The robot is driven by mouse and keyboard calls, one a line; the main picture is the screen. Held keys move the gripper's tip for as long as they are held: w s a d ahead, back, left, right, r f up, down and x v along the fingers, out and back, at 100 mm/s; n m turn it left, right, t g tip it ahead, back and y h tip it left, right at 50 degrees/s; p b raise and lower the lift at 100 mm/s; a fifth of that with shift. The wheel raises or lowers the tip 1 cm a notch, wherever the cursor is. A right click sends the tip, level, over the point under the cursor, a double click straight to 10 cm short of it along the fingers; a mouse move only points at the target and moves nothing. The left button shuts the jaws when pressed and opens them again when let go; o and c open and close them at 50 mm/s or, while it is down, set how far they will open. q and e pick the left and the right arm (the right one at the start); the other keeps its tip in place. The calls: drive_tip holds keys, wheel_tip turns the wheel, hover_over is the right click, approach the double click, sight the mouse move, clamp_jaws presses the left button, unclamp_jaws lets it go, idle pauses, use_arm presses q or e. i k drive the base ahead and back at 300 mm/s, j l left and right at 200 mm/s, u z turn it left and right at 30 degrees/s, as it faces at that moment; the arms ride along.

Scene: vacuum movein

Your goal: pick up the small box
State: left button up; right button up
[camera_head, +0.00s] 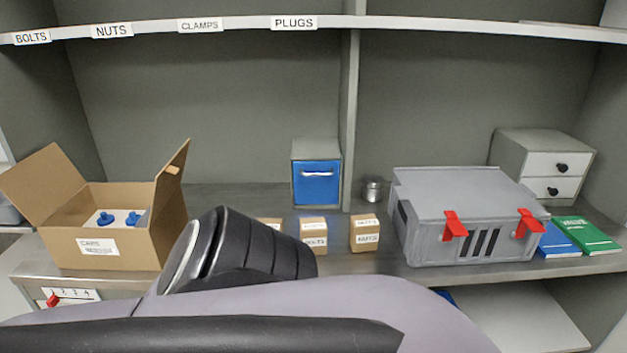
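Several small cardboard boxes stand in a row on the grey shelf. The middle small box (314,246) has a white label reading BOLTS. The right small box (364,247) has a label reading NUTS. The left small box (271,222) shows only its upper part, because my arm hides the rest. My arm, grey with a black ribbed section, crosses the front of the view, and its ribbed part is just left of the middle box in the picture. Neither gripper's fingers show. Whether my arm touches any box cannot be told.
An open carton (127,240) with blue parts stands at left. A blue-fronted drawer box (317,183) and a metal cup (373,190) stand behind the small boxes. A grey toolbox (470,215) with red latches stands right, beside books (582,236) and a drawer unit (545,160).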

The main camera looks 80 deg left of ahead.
sight(312, 230)
drive_tip(key=u, duration=2.5)
drive_tip(key=l+u, duration=0.2)
drive_tip(key=l, duration=0.7)
drive_tip(key=i, duration=0.05)
